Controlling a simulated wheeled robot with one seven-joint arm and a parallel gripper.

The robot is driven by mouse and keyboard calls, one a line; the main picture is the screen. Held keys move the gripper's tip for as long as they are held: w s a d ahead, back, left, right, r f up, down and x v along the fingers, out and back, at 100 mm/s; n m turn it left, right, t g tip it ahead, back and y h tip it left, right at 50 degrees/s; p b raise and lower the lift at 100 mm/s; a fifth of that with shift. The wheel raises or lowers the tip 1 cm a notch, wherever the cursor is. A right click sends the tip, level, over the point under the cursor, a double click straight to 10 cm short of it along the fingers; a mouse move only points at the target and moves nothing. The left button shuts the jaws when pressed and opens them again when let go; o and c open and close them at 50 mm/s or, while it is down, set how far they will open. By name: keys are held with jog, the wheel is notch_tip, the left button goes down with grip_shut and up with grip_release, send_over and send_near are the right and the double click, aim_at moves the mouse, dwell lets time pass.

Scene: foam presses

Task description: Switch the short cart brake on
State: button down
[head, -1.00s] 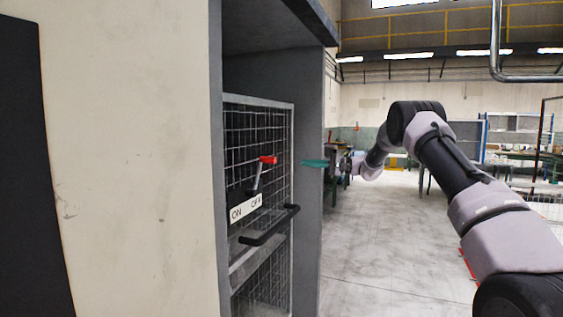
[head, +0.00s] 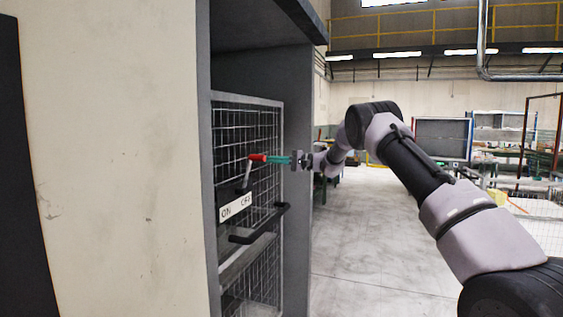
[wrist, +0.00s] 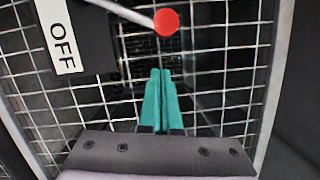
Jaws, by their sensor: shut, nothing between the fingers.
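The cart brake is a grey lever (head: 246,175) with a red knob (head: 258,157) on the front of a mesh cart, above a white ON/OFF label (head: 235,207). The lever stands up and leans right, toward the OFF side. My gripper (head: 272,159) has shut, empty teal fingers. They point left at the knob from its right side, very close to it; I cannot tell whether they touch. In the wrist view the red knob (wrist: 166,21) lies just beyond the fingertips (wrist: 160,72), with the OFF text (wrist: 62,47) at upper left. ON is out of that view.
The wire mesh cart (head: 272,130) stands inside a grey-framed bay (head: 298,215) that opens to the right. A black handle bar (head: 260,224) sticks out below the label. A pale wall (head: 120,160) fills the left. The floor (head: 365,240) right of the bay is clear.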

jog(key=s, duration=0.2)
jog(key=a, duration=0.1)
jog(key=shift+s+r, duration=0.4)
jog(key=shift+r, duration=0.1)
jog(key=shift+s+r+n, duration=0.2)
jog(key=shift+s+n, duration=0.1)
jog(key=shift+n, duration=0.1)
jog(key=shift+s+a+r+n, duration=0.35)
jog(key=shift+s+r+n, duration=0.3)
jog(key=shift+s+n, duration=0.1)
jog(key=s+a+n+h, duration=0.2)
jog(key=s+a+n, duration=0.2)
jog(key=s+n, duration=0.3)
jog(key=shift+s+a+r+n+t+h, duration=0.15)
jog(key=shift+s+r+n+t+h, duration=0.25)
jog(key=shift+s, duration=2.05)
